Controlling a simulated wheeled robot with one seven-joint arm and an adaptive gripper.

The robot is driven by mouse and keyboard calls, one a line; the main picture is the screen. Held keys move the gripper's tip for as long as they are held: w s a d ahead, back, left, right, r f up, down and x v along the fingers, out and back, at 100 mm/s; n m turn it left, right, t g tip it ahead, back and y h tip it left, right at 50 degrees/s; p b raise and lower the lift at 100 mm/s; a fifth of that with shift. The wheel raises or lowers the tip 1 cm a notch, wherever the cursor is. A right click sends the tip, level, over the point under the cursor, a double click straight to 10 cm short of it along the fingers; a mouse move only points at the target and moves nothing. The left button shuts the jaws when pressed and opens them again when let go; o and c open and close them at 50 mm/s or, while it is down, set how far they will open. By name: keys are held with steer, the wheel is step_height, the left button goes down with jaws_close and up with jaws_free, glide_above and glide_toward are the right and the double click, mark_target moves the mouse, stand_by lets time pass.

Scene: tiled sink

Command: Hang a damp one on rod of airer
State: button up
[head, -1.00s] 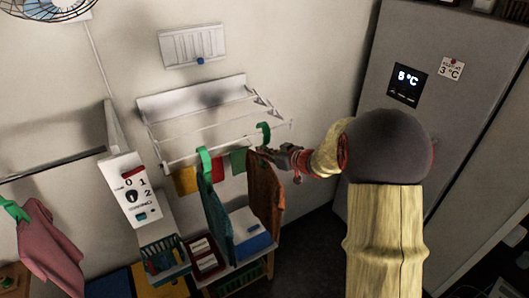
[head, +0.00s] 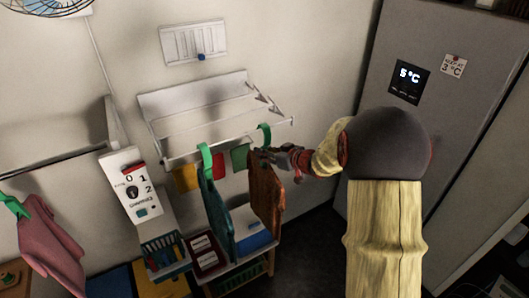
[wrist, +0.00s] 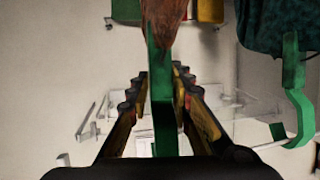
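The airer (head: 190,105) is white and fixed to the wall, with a front rod (head: 228,143). A teal cloth (head: 217,215) hangs on that rod by a green hook (head: 206,156). A rust-orange cloth (head: 265,195) hangs from a second green hanger (head: 264,132), whose hook is at the rod's right part; I cannot tell if it bears on the rod. My gripper (head: 268,154) is shut on this hanger's stem just above the cloth. The wrist view, upside down, shows the stem (wrist: 162,105) between my fingers (wrist: 158,82) and the teal cloth (wrist: 268,45) beside it.
Small yellow, red and green cloths (head: 239,157) hang behind the rod. A pink cloth (head: 48,245) hangs at the far left on a green hanger. Below stand a blue basket (head: 163,255) and a shelf with boxes (head: 250,235). A grey fridge (head: 440,110) stands right.

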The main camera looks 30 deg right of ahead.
steer(key=shift+o, duration=0.2)
steer(key=v, duration=1.2)
steer(key=shift+f, duration=0.1)
